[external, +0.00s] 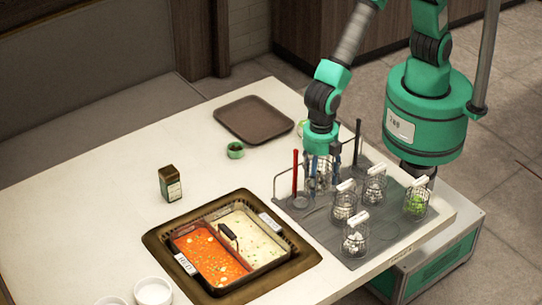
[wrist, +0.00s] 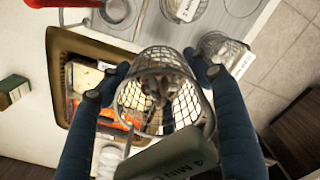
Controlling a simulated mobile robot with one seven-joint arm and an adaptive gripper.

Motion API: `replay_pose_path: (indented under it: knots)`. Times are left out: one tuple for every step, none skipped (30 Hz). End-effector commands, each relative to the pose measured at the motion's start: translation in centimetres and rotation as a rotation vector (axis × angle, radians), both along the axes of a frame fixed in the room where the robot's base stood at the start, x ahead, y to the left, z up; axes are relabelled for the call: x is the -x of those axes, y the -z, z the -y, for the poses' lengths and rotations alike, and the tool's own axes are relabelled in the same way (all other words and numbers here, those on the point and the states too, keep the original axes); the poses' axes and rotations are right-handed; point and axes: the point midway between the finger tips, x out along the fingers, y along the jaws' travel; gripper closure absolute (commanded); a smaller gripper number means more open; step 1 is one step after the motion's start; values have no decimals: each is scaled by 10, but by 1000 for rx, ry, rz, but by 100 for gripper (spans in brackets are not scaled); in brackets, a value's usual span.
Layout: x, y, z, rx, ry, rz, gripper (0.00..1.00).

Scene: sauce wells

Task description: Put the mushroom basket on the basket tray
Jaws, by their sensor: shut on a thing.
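My gripper (external: 322,176) is shut on a wire basket (external: 318,186), over the left back part of the grey mat. In the wrist view the two dark fingers of my gripper (wrist: 155,80) press on either side of this basket (wrist: 180,96). Brownish-grey pieces that look like mushrooms lie inside it, and its tag reads "4 Min". Whether the basket still touches the mat I cannot tell. An empty brown tray (external: 254,120), which looks like the basket tray, lies flat at the back of the table, left of my gripper.
Several other wire baskets (external: 355,240) with white tags stand on the grey mat (external: 400,246). A red post (external: 295,172) and a black post (external: 357,144) rise beside my gripper. A green cup (external: 236,150) sits near the tray. A two-part sauce pan (external: 160,239) and dark box (external: 170,184) are at front left.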

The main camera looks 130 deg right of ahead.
Motion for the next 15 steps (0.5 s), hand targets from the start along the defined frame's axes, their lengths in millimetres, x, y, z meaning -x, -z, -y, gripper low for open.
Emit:
replay_pose_path:
  knots:
    - [13,1,-16,0,-37,1,73]
    - [20,1,-24,-1,-57,1,73]
    - [30,3,-34,0,-85,0,73]
    - [38,4,-41,0,-105,0,73]
    - [45,4,-49,-1,-126,1,73]
    - [55,5,-58,-1,-152,1,73]
    - [63,6,-65,-1,-173,1,73]
    - [71,6,-72,-1,-194,1,73]
    - [82,8,-80,0,-221,0,73]
    - [90,9,-86,-1,-240,1,73]
    - [98,10,-92,-1,-260,1,73]
    - [108,11,-99,0,-286,0,73]
    - [115,12,-104,0,-303,0,73]
    - [122,13,-109,0,-320,0,73]
    - [129,14,-113,-1,-339,1,73]
